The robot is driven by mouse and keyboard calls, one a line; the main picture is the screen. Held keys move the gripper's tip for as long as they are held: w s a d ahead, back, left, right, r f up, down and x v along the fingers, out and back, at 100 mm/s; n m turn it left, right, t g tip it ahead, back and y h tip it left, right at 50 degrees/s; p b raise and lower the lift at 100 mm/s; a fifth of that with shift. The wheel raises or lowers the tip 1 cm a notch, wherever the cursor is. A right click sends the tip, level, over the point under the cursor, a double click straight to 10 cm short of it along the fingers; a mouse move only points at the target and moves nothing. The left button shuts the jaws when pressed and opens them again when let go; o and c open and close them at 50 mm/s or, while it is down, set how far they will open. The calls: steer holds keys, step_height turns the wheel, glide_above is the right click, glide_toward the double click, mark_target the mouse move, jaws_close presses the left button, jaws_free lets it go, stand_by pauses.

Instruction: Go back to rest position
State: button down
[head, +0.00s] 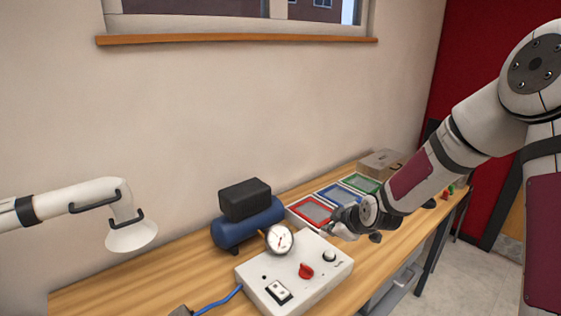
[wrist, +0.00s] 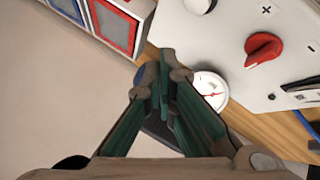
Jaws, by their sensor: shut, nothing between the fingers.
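My gripper (head: 342,222) is shut and empty. In the head view it is above the wooden bench (head: 170,287), between the white control box (head: 320,285) and the trays. In the wrist view my gripper (wrist: 164,75) points toward the gauge (wrist: 211,88) and the box (wrist: 230,50). The box carries a red knob (head: 306,271), a black and white knob and a switch. The red knob (wrist: 263,49) also shows large in the wrist view. I cannot tell whether the fingers touch anything.
A blue compressor tank (head: 245,230) with a black top stands behind the box. Red (head: 297,222), blue (head: 322,191) and green (head: 349,178) trays line the bench beyond it. A white lamp-like arm (head: 131,235) hangs at left. A cardboard box (head: 383,162) stands at the back.

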steer(key=s+d+r+m+g+h, duration=0.1)
steer(key=s+r+m+g+h, duration=0.35)
steer(key=s+r, duration=1.3)
steer(key=s+r+m+t+y, duration=0.1)
steer(key=s+r+m, duration=0.2)
steer(key=s, duration=0.6)
steer(key=s+r+m+y, duration=0.1)
steer(key=s+r+m, duration=0.2)
steer(key=s, duration=0.6)
steer(key=shift+s+a+m+t, duration=0.2)
steer(key=shift+m+t, duration=0.15)
steer(key=shift+m, duration=0.5)
steer(key=c, duration=2.4)
jaws_free()
